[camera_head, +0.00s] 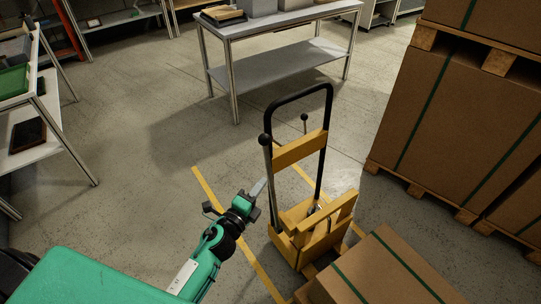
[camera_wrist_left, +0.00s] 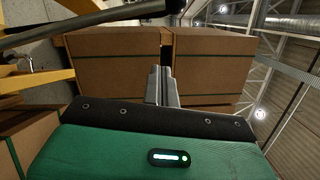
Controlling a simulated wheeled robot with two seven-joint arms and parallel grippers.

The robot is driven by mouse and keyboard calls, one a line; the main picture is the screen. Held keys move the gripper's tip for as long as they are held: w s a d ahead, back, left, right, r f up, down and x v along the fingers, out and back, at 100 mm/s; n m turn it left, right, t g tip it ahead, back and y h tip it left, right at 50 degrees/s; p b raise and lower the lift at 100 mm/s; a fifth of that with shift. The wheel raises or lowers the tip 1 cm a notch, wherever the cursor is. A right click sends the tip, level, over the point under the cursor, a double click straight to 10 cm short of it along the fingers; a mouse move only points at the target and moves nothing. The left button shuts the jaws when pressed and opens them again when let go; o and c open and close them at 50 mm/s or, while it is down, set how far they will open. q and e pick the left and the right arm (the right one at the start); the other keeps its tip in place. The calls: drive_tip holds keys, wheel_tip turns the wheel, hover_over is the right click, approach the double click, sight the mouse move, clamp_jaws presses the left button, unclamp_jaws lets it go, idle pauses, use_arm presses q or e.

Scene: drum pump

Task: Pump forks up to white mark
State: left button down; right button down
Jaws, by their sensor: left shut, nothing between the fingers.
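A yellow hand stacker (camera_head: 300,150) with a black hoop handle stands right of centre in the head view. A lever with a black ball knob (camera_head: 265,139) rises at its left side, and a shorter black-knobbed lever (camera_head: 304,117) stands behind. My left gripper (camera_head: 261,187) is shut and empty, just left of the stacker, with its fingertips close to the lower part of the left lever; I cannot tell if they touch. Its shut fingers also show in the left wrist view (camera_wrist_left: 161,85). The forks are hidden, and I cannot make out a white mark. My right gripper is not in view.
A cardboard box (camera_head: 385,270) stands in front of the stacker. Large strapped boxes on pallets (camera_head: 445,130) fill the right. A grey table (camera_head: 290,75) is behind and a white rack (camera_head: 45,130) at left. The floor between rack and stacker is clear.

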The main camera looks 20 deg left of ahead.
sight(268, 152)
use_arm(q)
drive_tip(key=shift+r, duration=0.45)
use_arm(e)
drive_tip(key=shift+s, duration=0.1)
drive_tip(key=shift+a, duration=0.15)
